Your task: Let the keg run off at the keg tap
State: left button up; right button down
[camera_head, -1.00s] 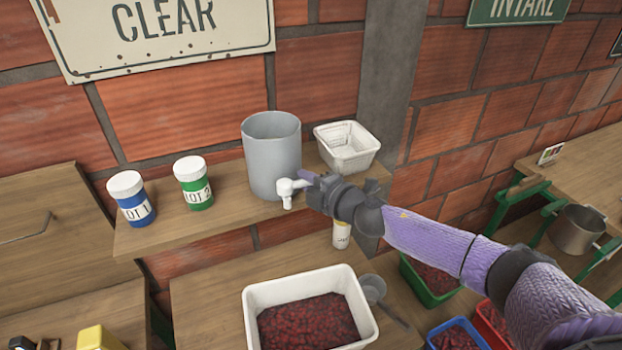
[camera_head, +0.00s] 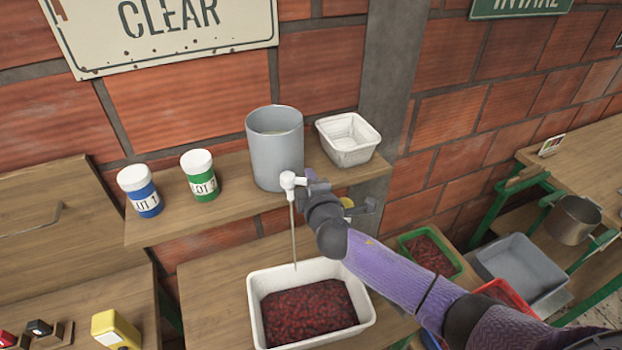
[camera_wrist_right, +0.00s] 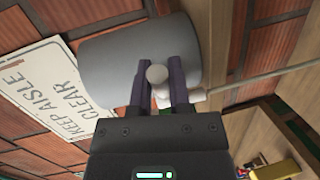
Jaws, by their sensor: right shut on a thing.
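The grey keg (camera_head: 274,155) stands on the wooden shelf, with its white keg tap (camera_head: 289,180) at the front. My right gripper (camera_head: 312,186) is shut on the tap. In the right wrist view the fingers (camera_wrist_right: 160,88) are on both sides of the tap's round white end (camera_wrist_right: 157,75), in front of the keg (camera_wrist_right: 110,60). A thin stream (camera_head: 294,240) runs from the tap down toward the white tub (camera_head: 256,310) of dark red cherries (camera_head: 310,310) below. The same stream shows in the wrist view (camera_wrist_right: 250,83). My left gripper is not in view.
A blue jar (camera_head: 140,192) and a green jar (camera_head: 199,177) stand on the shelf left of the keg. A white basket (camera_head: 347,139) stands right of it. A green crate (camera_head: 430,250) of cherries and a grey bin (camera_head: 520,265) are lower right.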

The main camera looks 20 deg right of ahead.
dwell(0.3)
jog(key=c, duration=0.6)
grip_release()
jog(key=shift+s, duration=0.1)
jog(key=v, duration=0.9)
jog(key=shift+s, duration=0.4)
